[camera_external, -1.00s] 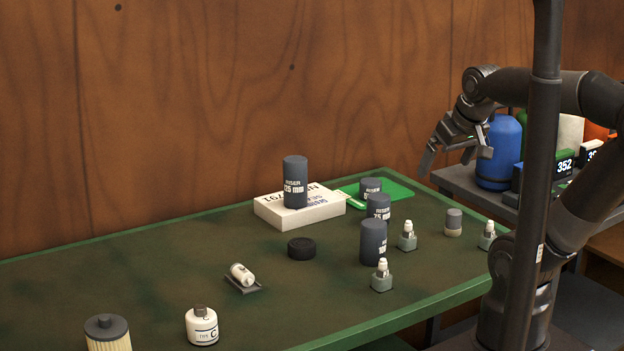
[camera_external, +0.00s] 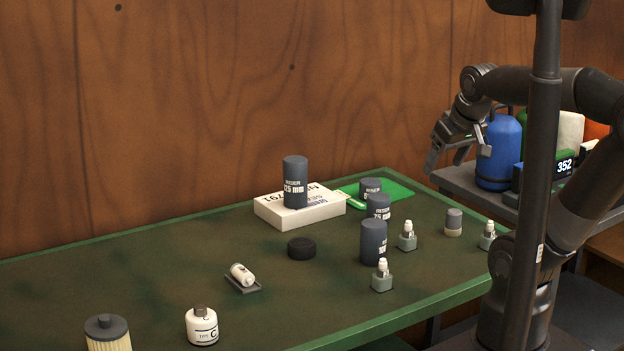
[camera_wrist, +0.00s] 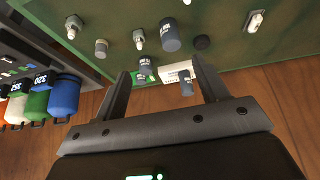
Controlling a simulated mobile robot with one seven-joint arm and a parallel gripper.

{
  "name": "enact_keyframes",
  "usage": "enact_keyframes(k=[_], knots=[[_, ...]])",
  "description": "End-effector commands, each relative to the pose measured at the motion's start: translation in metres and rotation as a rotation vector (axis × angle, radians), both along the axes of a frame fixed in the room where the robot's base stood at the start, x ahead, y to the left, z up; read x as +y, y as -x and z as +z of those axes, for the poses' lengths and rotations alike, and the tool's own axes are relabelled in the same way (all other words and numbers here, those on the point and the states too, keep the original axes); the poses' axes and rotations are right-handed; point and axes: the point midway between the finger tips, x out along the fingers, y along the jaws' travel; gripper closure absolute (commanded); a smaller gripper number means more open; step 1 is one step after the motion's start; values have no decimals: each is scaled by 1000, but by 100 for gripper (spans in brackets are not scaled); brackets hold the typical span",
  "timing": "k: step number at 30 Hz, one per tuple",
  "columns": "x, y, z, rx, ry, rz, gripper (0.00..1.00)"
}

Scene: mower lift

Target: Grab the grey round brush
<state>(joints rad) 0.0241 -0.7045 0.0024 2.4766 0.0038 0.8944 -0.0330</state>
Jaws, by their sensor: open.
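A small round piece with a grey upper part and pale lower band (camera_external: 454,222) stands upright near the right end of the green bench. It best fits the grey round brush, though bristles are too small to make out. It also shows in the wrist view (camera_wrist: 101,48), left of my fingers. My gripper (camera_external: 459,156) is open and empty, raised above the far right end of the bench, well apart from this piece. In the wrist view my gripper (camera_wrist: 160,70) shows both fingers spread.
Dark riser cylinders (camera_external: 374,242) and small white-topped bottles in grey holders (camera_external: 382,276) stand near the piece. A white box (camera_external: 300,208) carries another riser. A blue canister (camera_external: 497,152) stands on the grey side shelf. The bench's left middle is mostly clear.

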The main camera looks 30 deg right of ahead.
Motion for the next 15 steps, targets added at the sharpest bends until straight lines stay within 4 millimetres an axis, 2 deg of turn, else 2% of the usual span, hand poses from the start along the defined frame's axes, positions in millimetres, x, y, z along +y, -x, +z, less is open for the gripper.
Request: enact_keyframes(k=[8,15], knots=[[-35,-63,-9,98,48,27,33],[-81,-117,-34,181,70,66,33]])
